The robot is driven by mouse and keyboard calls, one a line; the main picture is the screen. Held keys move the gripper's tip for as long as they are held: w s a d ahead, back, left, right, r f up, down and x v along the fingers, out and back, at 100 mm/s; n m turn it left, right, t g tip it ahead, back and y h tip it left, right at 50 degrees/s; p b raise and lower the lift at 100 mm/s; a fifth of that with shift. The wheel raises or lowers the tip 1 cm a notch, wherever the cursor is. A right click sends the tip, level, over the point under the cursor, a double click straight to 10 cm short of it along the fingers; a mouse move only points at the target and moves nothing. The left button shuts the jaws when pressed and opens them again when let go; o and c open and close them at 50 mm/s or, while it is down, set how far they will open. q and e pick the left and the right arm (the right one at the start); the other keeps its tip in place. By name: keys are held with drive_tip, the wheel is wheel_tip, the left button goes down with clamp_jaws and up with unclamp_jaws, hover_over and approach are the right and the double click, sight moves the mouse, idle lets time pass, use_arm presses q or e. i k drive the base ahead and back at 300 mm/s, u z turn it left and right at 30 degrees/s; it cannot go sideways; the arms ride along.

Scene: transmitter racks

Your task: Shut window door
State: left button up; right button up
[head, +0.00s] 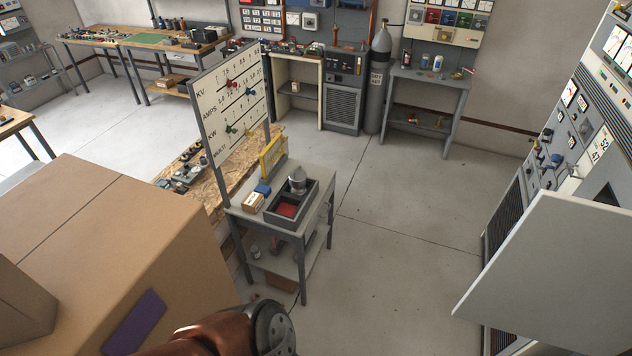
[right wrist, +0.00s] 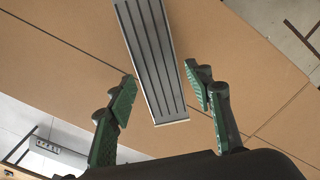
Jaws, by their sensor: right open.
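In the head view, a large pale grey door panel (head: 562,268) stands swung out from the transmitter rack (head: 548,150) at the right. I take it to be the window door; no window is visible on the face I see. Part of a dark opening shows behind its upper edge. My right gripper (right wrist: 165,108) shows in the right wrist view, its green-padded fingers wide apart. Nothing is gripped between them. The door does not show in that view. My left gripper is not in view.
A big cardboard box (head: 95,225) fills the lower left, and cardboard (right wrist: 262,70) lies behind my right fingers. A small grey cart (head: 300,235) with a tall sign board (head: 230,100) stands in the middle. The floor (head: 410,240) between cart and rack is clear.

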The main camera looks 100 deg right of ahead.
sight(562, 276)
drive_tip(key=u, duration=2.25)
drive_tip(key=k, duration=2.65)
drive_tip(key=u, duration=2.15)
drive_tip(key=i, duration=0.5)
drive_tip(key=u, duration=0.05)
